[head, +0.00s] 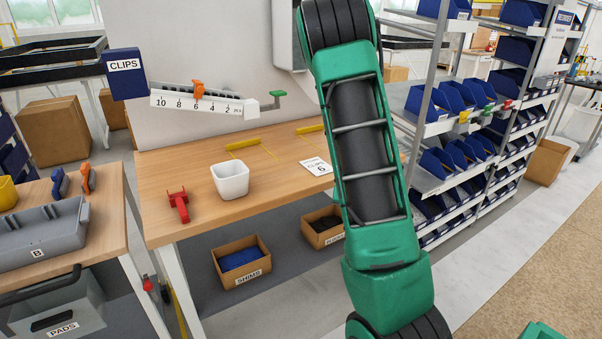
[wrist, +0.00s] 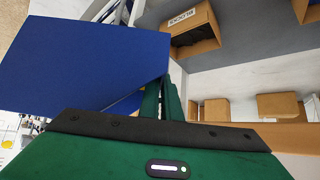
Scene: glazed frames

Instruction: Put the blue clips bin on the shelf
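A dark blue box-like piece labelled CLIPS (head: 126,75) shows at the upper left of the head view, at the left end of a white scale beam (head: 200,103). The shelf rack (head: 470,125) with rows of blue bins stands at the right. My gripper (wrist: 162,88) is out of the head view. In the wrist view its green fingers show close together. A large plain blue panel (wrist: 85,60) lies right against them and covers their tips. No label shows on it, so I cannot tell whether it is the clips bin, or whether the fingers grip it.
The wooden bench (head: 165,155) carries a white cup (head: 230,180), a red tool (head: 178,204) and a card (head: 316,167). Cartons, one marked SHIMS (head: 242,262), stand beneath it. A grey tray (head: 40,240) is on the left table. Floor before the rack is clear.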

